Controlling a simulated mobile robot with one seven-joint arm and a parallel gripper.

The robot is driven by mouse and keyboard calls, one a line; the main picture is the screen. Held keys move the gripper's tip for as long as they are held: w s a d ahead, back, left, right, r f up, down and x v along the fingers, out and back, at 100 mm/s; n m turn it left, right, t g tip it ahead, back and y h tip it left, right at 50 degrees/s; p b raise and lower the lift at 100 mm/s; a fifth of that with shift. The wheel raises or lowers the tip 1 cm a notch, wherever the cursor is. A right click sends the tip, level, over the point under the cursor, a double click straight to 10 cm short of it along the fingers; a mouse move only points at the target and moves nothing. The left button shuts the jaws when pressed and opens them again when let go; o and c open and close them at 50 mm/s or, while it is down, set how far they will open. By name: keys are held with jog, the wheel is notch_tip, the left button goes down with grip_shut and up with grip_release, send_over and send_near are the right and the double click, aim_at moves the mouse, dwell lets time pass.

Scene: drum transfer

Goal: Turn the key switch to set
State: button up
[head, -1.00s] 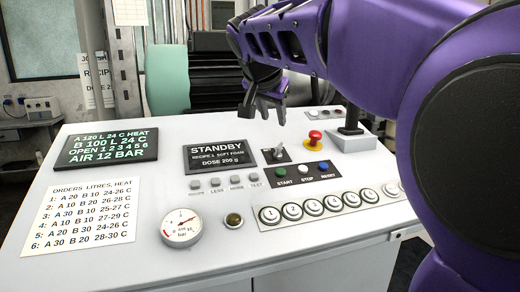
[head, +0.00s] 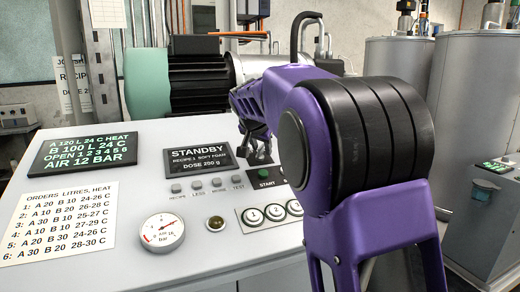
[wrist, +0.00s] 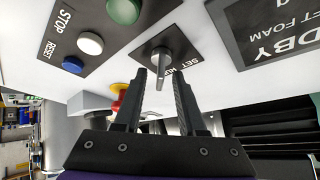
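The key switch (wrist: 160,60) is a grey lever on a dark plate with white lettering, partly "SET", in the wrist view. Its lever points down in that picture. My gripper (wrist: 160,76) is open, with one black finger on each side of the lever and a gap showing on both sides. I cannot tell how deep the lever sits between the fingers. In the head view my gripper (head: 257,152) is low over the console, right of the STANDBY display (head: 199,160), and hides the key switch.
Near the switch are a green START button (wrist: 123,10), a white STOP button (wrist: 89,43), a blue RESET button (wrist: 72,65) and a red emergency knob (wrist: 119,94). Tanks (head: 480,85) stand right.

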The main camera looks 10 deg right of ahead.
jog(key=shift+w+d+f, duration=0.1)
jog(key=shift+w+f, duration=0.1)
jog(key=shift+f, duration=0.05)
grip_shut()
